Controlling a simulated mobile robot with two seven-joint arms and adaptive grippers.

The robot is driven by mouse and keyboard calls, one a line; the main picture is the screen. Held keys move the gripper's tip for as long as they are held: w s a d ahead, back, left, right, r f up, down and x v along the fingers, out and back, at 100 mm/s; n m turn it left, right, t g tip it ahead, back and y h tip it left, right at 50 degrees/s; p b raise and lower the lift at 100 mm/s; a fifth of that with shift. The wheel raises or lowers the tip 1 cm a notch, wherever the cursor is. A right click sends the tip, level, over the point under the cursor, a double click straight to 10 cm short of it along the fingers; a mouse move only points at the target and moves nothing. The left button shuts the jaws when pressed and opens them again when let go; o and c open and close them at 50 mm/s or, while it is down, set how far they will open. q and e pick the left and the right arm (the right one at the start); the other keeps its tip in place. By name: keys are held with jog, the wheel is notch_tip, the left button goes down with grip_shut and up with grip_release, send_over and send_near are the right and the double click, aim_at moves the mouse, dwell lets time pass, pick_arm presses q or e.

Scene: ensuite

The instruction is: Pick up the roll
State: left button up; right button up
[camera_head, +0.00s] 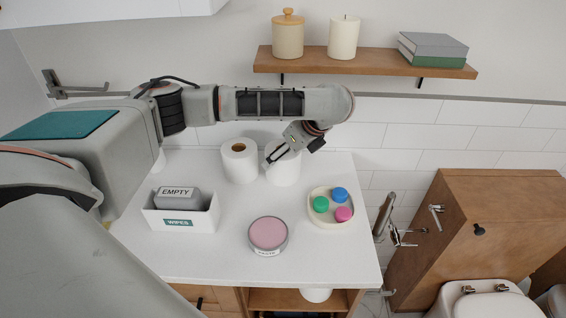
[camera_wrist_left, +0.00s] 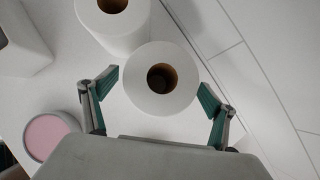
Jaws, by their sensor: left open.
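Two white paper rolls with brown cores stand upright on the white counter. The right roll (camera_head: 284,173) is partly hidden by my left gripper (camera_head: 300,146). The left roll (camera_head: 239,164) stands beside it, clear of the gripper. In the left wrist view, my left gripper (camera_wrist_left: 158,80) is open, with one finger on each side of the right roll (camera_wrist_left: 185,88). I see a gap at each finger, and cannot tell how far down they reach. The left roll (camera_wrist_left: 120,32) shows above it. My right gripper is not in view.
On the counter are a white wipes box (camera_head: 205,222) with a grey block marked "EMPTY" (camera_head: 177,197), a pink-topped tin (camera_head: 268,235), and a tray (camera_head: 331,223) with coloured caps. A wall shelf (camera_head: 365,66) hangs above the arm. The counter's front is clear.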

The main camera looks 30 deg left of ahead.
pick_arm(q)
jog(key=shift+x, duration=0.9)
jog(key=c, duration=1.2)
jog(key=shift+c, duration=0.2)
jog(key=shift+r, duration=0.15)
